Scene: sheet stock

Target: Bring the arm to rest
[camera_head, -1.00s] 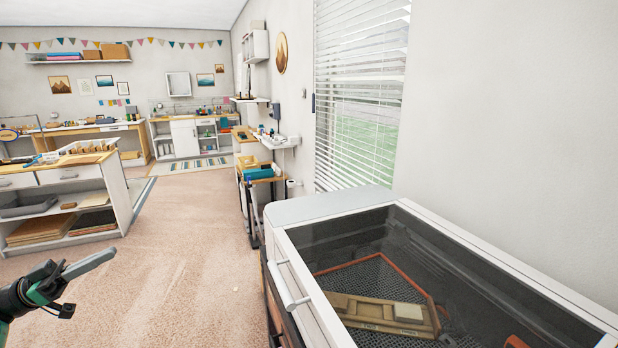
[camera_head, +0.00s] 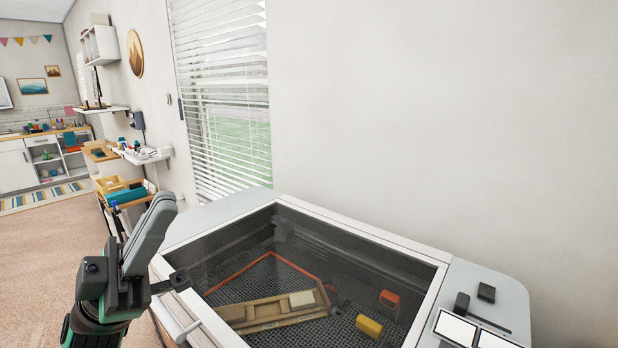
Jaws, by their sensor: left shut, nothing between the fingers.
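My left gripper (camera_head: 160,218) stands at the lower left of the head view, its grey fingers pointing up and together. It is shut with nothing between the fingers. It is in front of the left edge of a white machine with a dark glass lid, and I cannot tell how far it is from it. My right gripper is not in view.
The white machine (camera_head: 362,231) fills the lower middle; its lid looks closed. Through the glass show a wooden piece (camera_head: 268,311), a yellow block (camera_head: 369,326) and an orange block (camera_head: 389,302). A handle (camera_head: 180,326) is at its front. Carpet (camera_head: 45,255) is clear at left.

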